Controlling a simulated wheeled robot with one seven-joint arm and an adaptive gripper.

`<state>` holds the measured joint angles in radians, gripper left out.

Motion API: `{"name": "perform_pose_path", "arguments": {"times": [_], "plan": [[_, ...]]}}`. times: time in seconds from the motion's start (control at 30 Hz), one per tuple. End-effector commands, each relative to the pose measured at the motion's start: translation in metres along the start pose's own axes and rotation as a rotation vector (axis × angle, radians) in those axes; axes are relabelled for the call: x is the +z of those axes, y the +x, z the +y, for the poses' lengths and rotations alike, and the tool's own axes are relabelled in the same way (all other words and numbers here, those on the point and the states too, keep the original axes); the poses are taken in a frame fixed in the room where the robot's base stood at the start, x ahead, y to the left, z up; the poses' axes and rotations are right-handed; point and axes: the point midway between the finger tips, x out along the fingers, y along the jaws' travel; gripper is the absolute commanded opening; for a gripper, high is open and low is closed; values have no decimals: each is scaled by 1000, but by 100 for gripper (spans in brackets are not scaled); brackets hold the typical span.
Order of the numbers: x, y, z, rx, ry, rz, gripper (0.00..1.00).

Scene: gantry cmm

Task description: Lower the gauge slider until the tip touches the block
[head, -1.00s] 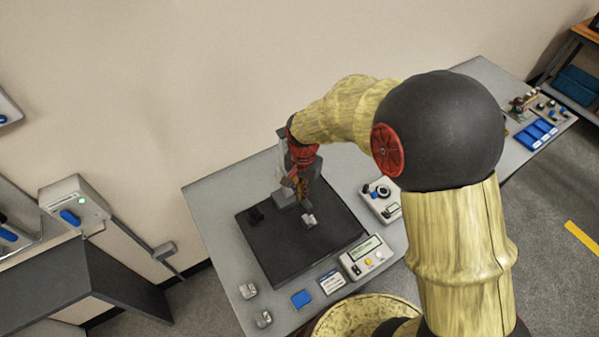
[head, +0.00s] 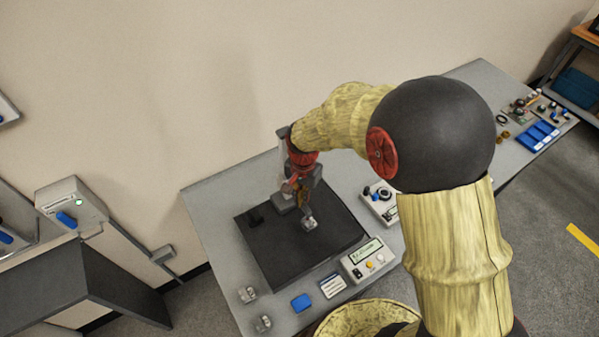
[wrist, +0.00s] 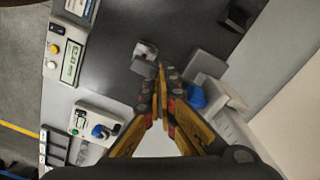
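The small metallic block (head: 309,224) sits on the black plate (head: 275,250); it also shows in the wrist view (wrist: 146,49), just beyond my fingertips. The gauge stand's grey base (wrist: 206,64) is on the plate, right of the block in the wrist view. A blue knob (wrist: 195,96) shows beside my right finger, apparently on the gauge. My gripper (wrist: 159,88) has its fingertips together, over the plate by the stand. In the head view my gripper (head: 297,188) hides much of the gauge. Whether the tip touches the block is hidden.
A display box (head: 366,257) with buttons stands at the plate's right corner. A control box (head: 380,203) is behind it. A blue pad (head: 301,302), a white card (head: 333,285) and small metal pieces (head: 247,295) lie along the front of the table.

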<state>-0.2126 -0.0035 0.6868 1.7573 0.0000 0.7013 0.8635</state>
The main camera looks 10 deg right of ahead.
Motion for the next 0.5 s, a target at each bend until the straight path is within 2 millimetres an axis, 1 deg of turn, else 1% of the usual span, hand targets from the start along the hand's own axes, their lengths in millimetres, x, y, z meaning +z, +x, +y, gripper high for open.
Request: {"name": "perform_pose_path", "arguments": {"times": [0.5], "plan": [[0, 6, 0, 0, 0, 0, 0]]}}
